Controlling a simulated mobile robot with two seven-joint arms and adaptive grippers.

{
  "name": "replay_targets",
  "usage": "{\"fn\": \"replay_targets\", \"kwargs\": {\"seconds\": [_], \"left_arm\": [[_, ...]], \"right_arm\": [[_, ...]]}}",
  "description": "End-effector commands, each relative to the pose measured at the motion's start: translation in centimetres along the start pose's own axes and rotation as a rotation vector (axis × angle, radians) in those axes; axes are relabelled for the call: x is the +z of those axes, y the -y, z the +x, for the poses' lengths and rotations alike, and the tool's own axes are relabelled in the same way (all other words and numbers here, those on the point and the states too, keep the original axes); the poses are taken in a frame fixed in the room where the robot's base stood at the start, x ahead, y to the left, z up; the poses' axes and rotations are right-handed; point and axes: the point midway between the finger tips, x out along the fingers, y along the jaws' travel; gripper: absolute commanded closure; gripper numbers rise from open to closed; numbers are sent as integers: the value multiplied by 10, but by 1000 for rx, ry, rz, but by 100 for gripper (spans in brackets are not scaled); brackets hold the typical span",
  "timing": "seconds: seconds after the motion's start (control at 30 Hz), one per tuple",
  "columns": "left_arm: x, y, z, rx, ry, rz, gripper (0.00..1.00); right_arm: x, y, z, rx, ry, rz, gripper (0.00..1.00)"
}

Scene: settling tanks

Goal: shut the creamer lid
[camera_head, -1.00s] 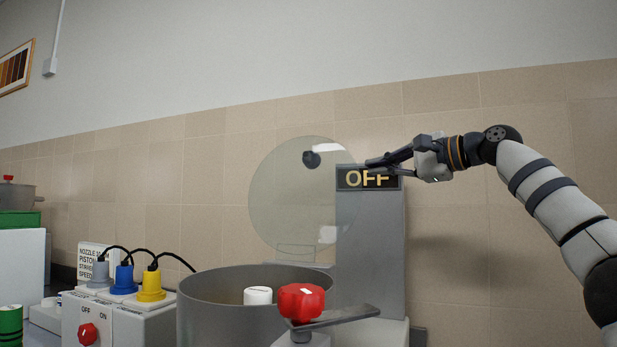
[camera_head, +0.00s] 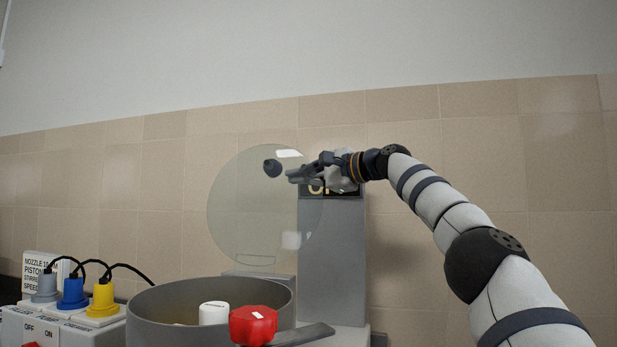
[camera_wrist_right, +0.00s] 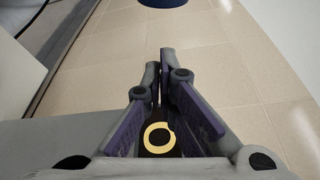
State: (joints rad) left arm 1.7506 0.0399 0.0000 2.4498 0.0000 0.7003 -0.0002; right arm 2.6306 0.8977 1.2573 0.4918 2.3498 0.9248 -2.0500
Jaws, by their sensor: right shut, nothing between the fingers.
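The creamer is a wide grey pot (camera_head: 210,290) in the lower middle of the head view. Its round clear lid (camera_head: 255,215) stands upright at the pot's back edge, open, with a dark knob (camera_head: 272,168) near its top. My right gripper (camera_head: 291,174) is shut and empty. It points left in front of the top of the grey column, its tips just right of the knob; I cannot tell if they touch the lid. The right wrist view shows its two fingers (camera_wrist_right: 160,75) close together, with a dark blue round thing (camera_wrist_right: 162,3) at the top edge. My left gripper is not in view.
A grey column (camera_head: 332,255) with a partly hidden OFF sign stands right of the lid. A red knob (camera_head: 254,325) and a flat grey lever (camera_head: 300,335) are at the pot's front. Grey, blue and yellow plugs (camera_head: 103,298) with black cables stand at left. A tiled wall is behind.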

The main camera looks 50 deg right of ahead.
Motion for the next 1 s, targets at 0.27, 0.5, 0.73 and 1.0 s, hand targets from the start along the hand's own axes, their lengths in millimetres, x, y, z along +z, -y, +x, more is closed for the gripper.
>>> {"fn": "replay_targets", "kwargs": {"seconds": [0.27, 0.5, 0.73, 1.0], "left_arm": [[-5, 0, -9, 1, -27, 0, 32], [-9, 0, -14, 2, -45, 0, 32], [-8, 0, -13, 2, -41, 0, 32], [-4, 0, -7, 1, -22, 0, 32]], "right_arm": [[22, 2, -10, -3, 5, -1, 100], [30, -3, -10, 1, 4, 4, 100], [30, -6, -8, 4, 3, 4, 100], [34, -5, 2, -19, 4, -74, 100]]}}
